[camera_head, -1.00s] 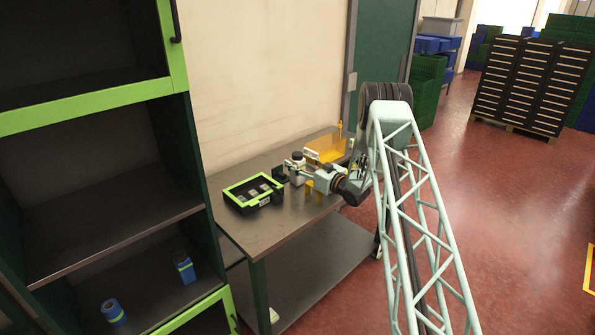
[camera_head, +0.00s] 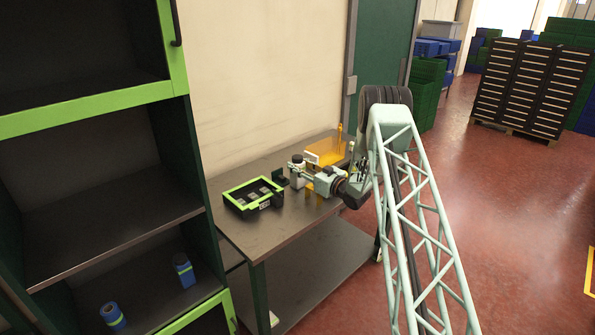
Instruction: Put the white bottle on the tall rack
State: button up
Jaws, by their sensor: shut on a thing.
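The white bottle (camera_head: 296,178) with a dark cap stands upright over the table, small and partly hidden by my gripper. My gripper (camera_head: 301,174) reaches in from the right and is shut on the bottle. I cannot tell whether the bottle's base touches the table. The tall rack (camera_head: 110,225) is the dark shelving unit with green-edged fronts at the left. Its middle shelf is bare.
The dark table (camera_head: 255,235) carries a black crate with a green rim (camera_head: 253,194), a small black object (camera_head: 280,178) beside the bottle and an orange bin (camera_head: 328,152). The table's front left is clear. A wall stands behind; open red floor (camera_head: 505,220) lies right.

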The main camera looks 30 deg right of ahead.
jog(key=shift+r, duration=0.15)
jog(key=shift+r, duration=4.9)
